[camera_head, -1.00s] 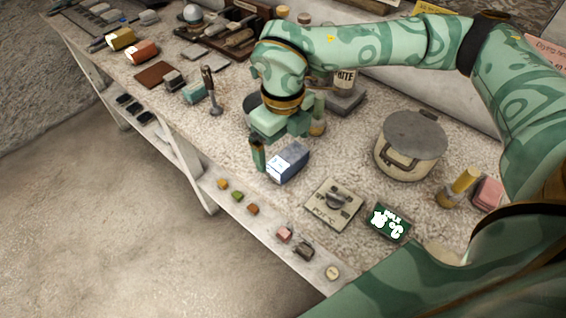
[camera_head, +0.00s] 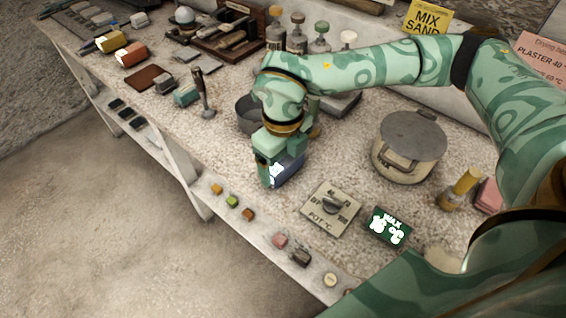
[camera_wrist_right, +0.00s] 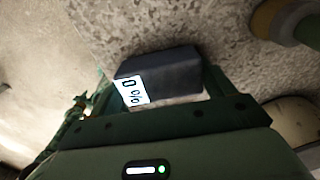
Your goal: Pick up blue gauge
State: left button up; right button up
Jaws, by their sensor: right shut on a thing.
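The blue gauge (camera_head: 287,170) is a small blue block with a white display face, on the speckled bench near its front edge. In the right wrist view the gauge (camera_wrist_right: 172,76) looks dark blue, and its white face reads "0 %". My right gripper (camera_head: 279,168) comes down over it from above, one finger at each side, and is shut on it. The fingers hide part of the gauge. I cannot tell whether the gauge touches the bench. My left gripper is not in view.
A dark bowl (camera_head: 249,113) is close behind my right gripper. Small coloured blocks line the shelf below the front edge.

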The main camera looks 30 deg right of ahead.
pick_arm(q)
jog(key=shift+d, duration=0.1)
pick_arm(e)
notch_tip(320, 180, up, 4)
jog(key=shift+a+r+p, duration=0.1)
jog(key=shift+a+p, duration=0.05)
jog(key=shift+p, duration=0.8)
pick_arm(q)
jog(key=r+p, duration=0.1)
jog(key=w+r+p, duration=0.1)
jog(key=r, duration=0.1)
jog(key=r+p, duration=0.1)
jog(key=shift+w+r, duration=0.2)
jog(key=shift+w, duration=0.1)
pick_arm(e)
jog(key=s+a+r, duration=0.4)
jog(key=a+r, duration=0.5)
jog(key=a, duration=0.4)
jog(key=shift+o, duration=1)
